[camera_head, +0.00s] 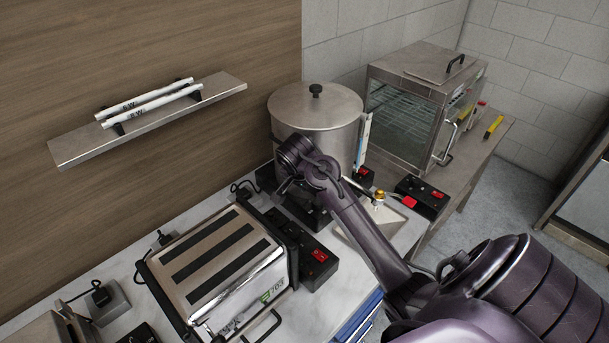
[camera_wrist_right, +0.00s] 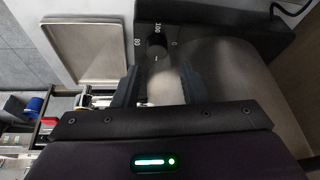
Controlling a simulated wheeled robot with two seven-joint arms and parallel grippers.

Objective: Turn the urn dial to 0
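The steel urn (camera_head: 315,118) with a black-knobbed lid stands on the counter against the wall. Its black dial (camera_wrist_right: 156,42) shows in the right wrist view, with printed marks 80, 100 and 0 around it on a dark base panel (camera_wrist_right: 225,35). In the head view my arm hides the dial. My right gripper (camera_wrist_right: 158,85) is in front of the dial, with its two dark fingers apart on either side of it. Whether they touch the dial I cannot tell. In the head view the right gripper (camera_head: 289,186) is low by the urn's base. My left gripper is not in view.
The urn's tap (camera_head: 379,198) and a metal drip tray (camera_wrist_right: 85,50) are beside the base. A toaster (camera_head: 215,262) with a red switch stands in front. A glass-fronted cabinet (camera_head: 405,115) stands to the right. A wall shelf (camera_head: 150,118) is at left.

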